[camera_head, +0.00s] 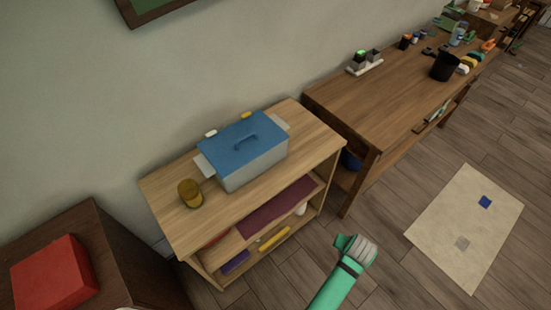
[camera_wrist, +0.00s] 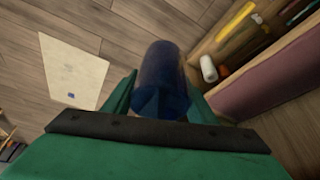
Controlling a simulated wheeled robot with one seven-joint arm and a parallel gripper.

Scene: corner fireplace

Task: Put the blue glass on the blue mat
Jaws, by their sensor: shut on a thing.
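The blue glass (camera_wrist: 162,68) is a see-through dark blue cylinder in the wrist view, held between the two green fingers of my gripper (camera_wrist: 160,100). The gripper is shut on it. In the head view my green gripper (camera_head: 357,250) is over the floor in front of the light wooden shelf; the glass cannot be made out clearly there. A small flat blue square (camera_head: 485,202), likely the blue mat, lies on a cream rug (camera_head: 445,210) to the right, apart from my gripper. A small blue patch (camera_wrist: 71,95) shows on the rug in the wrist view.
The light wooden shelf (camera_head: 165,205) stands left of my gripper, bearing a blue-lidded box (camera_head: 240,150) and a brown cup (camera_head: 190,193). A long wooden table (camera_head: 385,105) stands behind. A grey square (camera_head: 462,243) lies on the rug. Floor between gripper and rug is clear.

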